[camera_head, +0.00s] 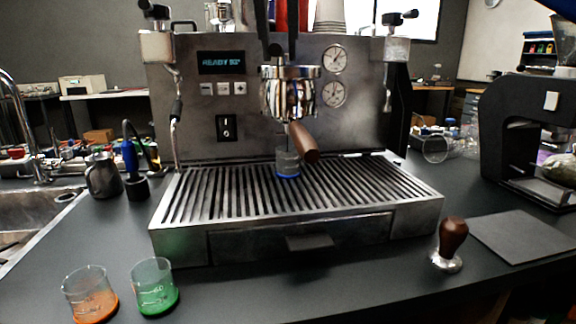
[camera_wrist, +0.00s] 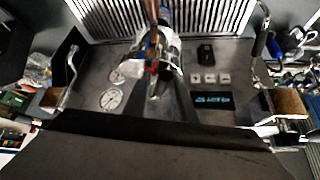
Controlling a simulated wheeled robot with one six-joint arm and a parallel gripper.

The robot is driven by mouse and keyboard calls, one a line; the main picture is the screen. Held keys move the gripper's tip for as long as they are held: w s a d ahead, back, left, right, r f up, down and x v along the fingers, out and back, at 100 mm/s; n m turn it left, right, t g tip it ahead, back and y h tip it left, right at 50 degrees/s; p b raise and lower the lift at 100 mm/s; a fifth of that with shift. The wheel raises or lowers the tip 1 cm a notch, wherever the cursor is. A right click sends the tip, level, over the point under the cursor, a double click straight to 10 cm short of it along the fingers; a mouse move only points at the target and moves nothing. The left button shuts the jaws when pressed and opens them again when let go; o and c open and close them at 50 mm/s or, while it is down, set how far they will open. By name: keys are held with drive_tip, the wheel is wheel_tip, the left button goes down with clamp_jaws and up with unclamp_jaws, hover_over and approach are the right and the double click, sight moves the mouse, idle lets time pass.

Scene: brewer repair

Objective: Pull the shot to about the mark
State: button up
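The steel espresso machine (camera_head: 185,120) stands on the dark counter, and its display (camera_head: 221,62) reads READY with a number. The display also shows upside down in the wrist view (camera_wrist: 213,99). The portafilter with a brown wooden handle (camera_head: 304,143) sits in the chrome group head (camera_head: 290,72). A small glass with a blue base (camera_head: 287,164) stands on the drip grate below it. I cannot tell its liquid level. My gripper (camera_head: 277,55) reaches down from above at the group head, its two dark fingers apart around a small black knob (camera_head: 276,49).
Glasses with an orange base (camera_head: 90,294) and a green base (camera_head: 154,286) stand at front left. A steel pitcher (camera_head: 103,176) stands left of the machine.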

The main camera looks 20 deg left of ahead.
drive_tip(key=shift+w+d+n+g+y, duration=0.3)
drive_tip(key=shift+d+n+y, duration=0.2)
drive_tip(key=shift+d+n, duration=0.35)
drive_tip(key=shift+w+d+n+g+y, duration=0.2)
drive_tip(key=shift+w+d+n+y, duration=0.25)
drive_tip(key=shift+n, duration=0.6)
drive_tip(key=shift+w+d+n+g+y, duration=0.35)
drive_tip(key=shift+d+n+y, duration=0.1)
drive_tip(key=shift+n, duration=0.35)
drive_tip(key=shift+w+d+n+g+y, duration=0.35)
drive_tip(key=shift+d+n, duration=0.1)
drive_tip(key=shift+n, duration=0.35)
drive_tip(key=shift+o, duration=0.4)
drive_tip(key=o, duration=0.3)
drive_tip(key=shift+o, duration=0.2)
drive_tip(key=shift+r, duration=3.55)
